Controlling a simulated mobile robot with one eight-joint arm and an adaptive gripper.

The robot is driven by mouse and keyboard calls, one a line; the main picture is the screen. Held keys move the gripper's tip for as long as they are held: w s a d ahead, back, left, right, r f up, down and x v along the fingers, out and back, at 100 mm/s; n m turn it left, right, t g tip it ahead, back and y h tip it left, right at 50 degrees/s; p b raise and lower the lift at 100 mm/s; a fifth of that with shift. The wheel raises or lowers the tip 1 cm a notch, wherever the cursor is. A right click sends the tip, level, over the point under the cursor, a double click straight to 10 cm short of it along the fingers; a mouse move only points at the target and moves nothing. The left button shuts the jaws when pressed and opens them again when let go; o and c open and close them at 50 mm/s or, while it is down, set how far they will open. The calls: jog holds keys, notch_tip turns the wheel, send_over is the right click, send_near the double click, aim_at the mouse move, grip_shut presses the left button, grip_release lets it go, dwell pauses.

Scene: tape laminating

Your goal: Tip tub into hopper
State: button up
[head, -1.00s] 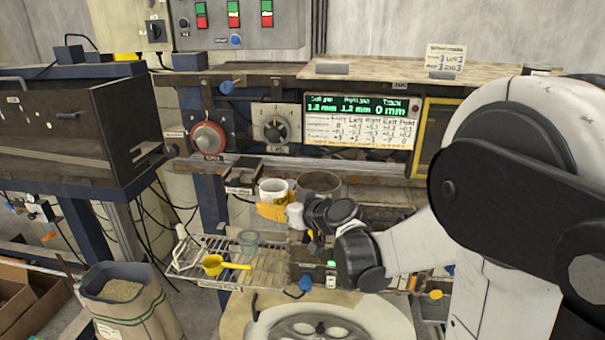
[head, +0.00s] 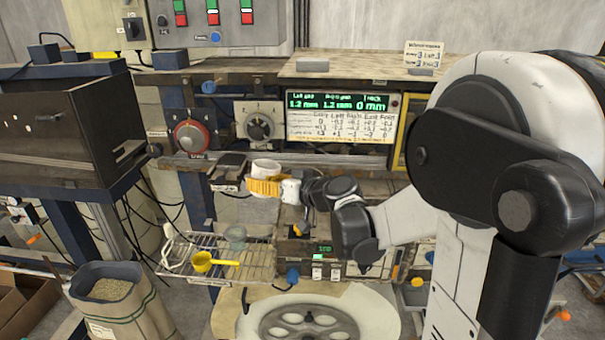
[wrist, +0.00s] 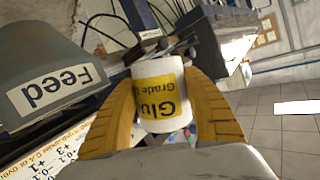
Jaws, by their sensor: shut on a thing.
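The tub (head: 266,166), white with a yellow "Glue" label, is held between the yellow fingers of my gripper (head: 264,187), in front of the machine. In the wrist view the tub (wrist: 158,93) sits between both fingertips, and its label reads upside down. The tub looks about upright in the head view; its contents are hidden. A grey rounded body labelled "Feed" (wrist: 55,85), likely the hopper, is at the left of the wrist view, beside and apart from the tub.
A small dark scale-like box (head: 229,168) is just left of the tub. A wire rack (head: 215,262) with a yellow scoop (head: 206,261) lies below. The machine's display panel (head: 338,117) stands behind. A sack (head: 115,302) is on the floor at left.

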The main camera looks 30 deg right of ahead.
aim_at(276, 167)
jog(key=shift+w+d+r+m+p, duration=0.1)
jog(key=shift+d+r+m+p, duration=0.25)
jog(key=shift+r, duration=0.3)
jog(key=shift+d+r+m+t+y, duration=0.15)
jog(key=shift+d+r+m+y, duration=0.25)
jog(key=shift+d+m, duration=0.25)
jog(key=shift+d+r+m+t+y, duration=0.15)
jog(key=shift+d+r+m+y, duration=0.25)
jog(key=shift+m, duration=0.4)
jog(key=shift+w+d+r+m+y, duration=0.1)
jog(key=shift+d+r+m+y, duration=0.2)
jog(key=shift+m, duration=0.4)
jog(key=shift+a+f+m+t+b, duration=0.15)
jog(key=shift+f+m+t+b, duration=0.25)
jog(key=shift+m+b, duration=0.25)
jog(key=shift+r+m+y, duration=0.4)
jog(key=shift+r+m, duration=0.2)
jog(key=shift+m, duration=0.25)
jog(key=shift+f+m+t, duration=0.15)
jog(key=shift+m+t, duration=0.15)
jog(key=shift+m, duration=0.1)
jog(key=shift+f+m+b, duration=0.2)
jog(key=shift+m+b, duration=0.2)
jog(key=shift+b, duration=0.05)
jog(key=shift+w+d+r+m+t, duration=0.1)
jog(key=shift+d+r+m+t, duration=0.1)
jog(key=shift+d+m, duration=0.3)
jog(key=shift+d+r+m+t, duration=0.2)
jog(key=shift+d+m, duration=0.2)
jog(key=shift+d, duration=0.2)
